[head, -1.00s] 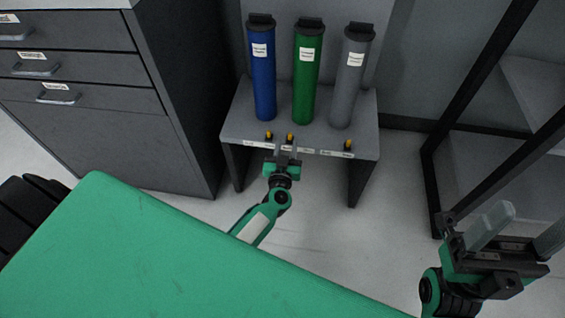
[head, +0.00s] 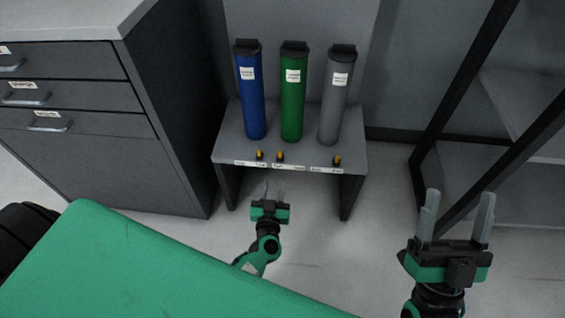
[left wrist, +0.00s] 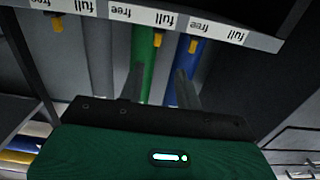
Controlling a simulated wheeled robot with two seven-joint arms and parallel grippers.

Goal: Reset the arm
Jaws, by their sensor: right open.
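My left gripper (head: 273,190) is in front of the small grey table, a little below its labelled front edge. Its two fingers stand apart with nothing between them, and the left wrist view shows the same open fingers (left wrist: 160,88) below the shelf edge. My right gripper (head: 456,218) is at the lower right of the head view, fingers pointing up, open and empty. It is in front of the dark rack and touches nothing visible.
Blue (head: 250,95), green (head: 292,95) and grey (head: 334,100) capped tubes stand on the small table (head: 228,140). Yellow-tipped sliders sit along its front edge. A grey drawer cabinet (head: 90,150) stands left and a dark rack (head: 470,130) right. Floor between is clear.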

